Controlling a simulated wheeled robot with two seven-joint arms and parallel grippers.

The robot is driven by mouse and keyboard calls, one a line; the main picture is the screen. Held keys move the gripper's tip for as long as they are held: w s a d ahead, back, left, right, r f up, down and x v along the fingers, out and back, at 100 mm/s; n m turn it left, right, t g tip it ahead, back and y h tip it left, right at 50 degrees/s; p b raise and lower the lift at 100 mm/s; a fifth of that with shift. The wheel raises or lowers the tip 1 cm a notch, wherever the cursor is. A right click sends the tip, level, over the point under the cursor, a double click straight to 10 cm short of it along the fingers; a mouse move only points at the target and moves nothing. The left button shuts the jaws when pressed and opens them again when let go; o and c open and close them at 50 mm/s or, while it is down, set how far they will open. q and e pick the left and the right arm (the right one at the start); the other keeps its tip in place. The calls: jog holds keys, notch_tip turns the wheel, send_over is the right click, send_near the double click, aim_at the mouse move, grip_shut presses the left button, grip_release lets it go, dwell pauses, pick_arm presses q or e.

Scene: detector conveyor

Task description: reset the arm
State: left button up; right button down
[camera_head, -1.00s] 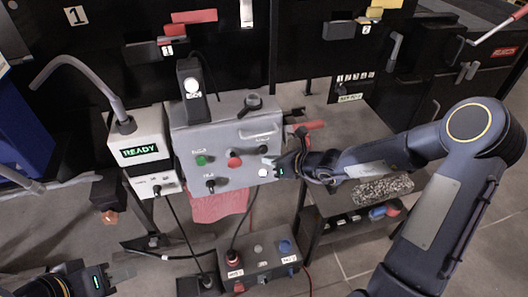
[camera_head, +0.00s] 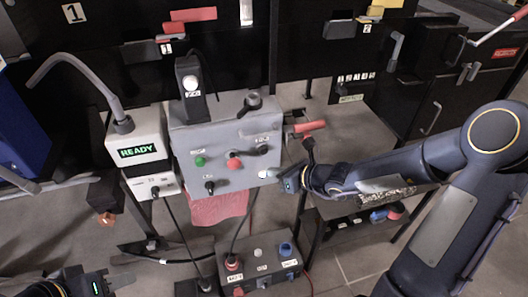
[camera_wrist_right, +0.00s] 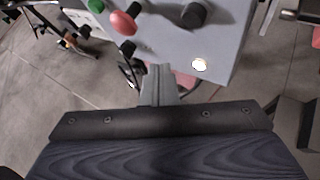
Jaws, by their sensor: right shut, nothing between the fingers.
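My right gripper (camera_head: 284,181) is shut and empty, just right of the lower right corner of the grey control box (camera_head: 221,130). I cannot tell whether the fingertips touch the box. The box front also carries a red button (camera_head: 234,162), a green button (camera_head: 200,161) and black knobs. My left gripper (camera_head: 108,283) is at the lower left, away from the box; its fingers are too small and dark to read.
A white unit with a READY display (camera_head: 138,151) stands left of the box. A smaller grey button box (camera_head: 260,262) sits low in front. A lever with a red handle (camera_head: 310,127) is right of the box. Black cabinets line the back. Grey floor (camera_head: 370,255) shows at the lower right.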

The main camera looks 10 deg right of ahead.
jog(key=s+a+r+n+g+y+p, duration=0.1)
jog(key=s+a+r+n+g, duration=0.2)
jog(key=s+r+n, duration=1.25)
jog(key=s+d+f+n+h+p, duration=0.1)
jog(key=s+d+f+n+h, duration=0.2)
jog(key=n, duration=1)
jog(key=s+d+h, duration=0.2)
jog(key=s+d, duration=0.3)
jog(key=s, duration=0.2)
jog(key=shift+s+f+n+g, duration=0.2)
jog(key=shift+f+n+g, duration=0.15)
jog(key=shift+f+g, duration=0.05)
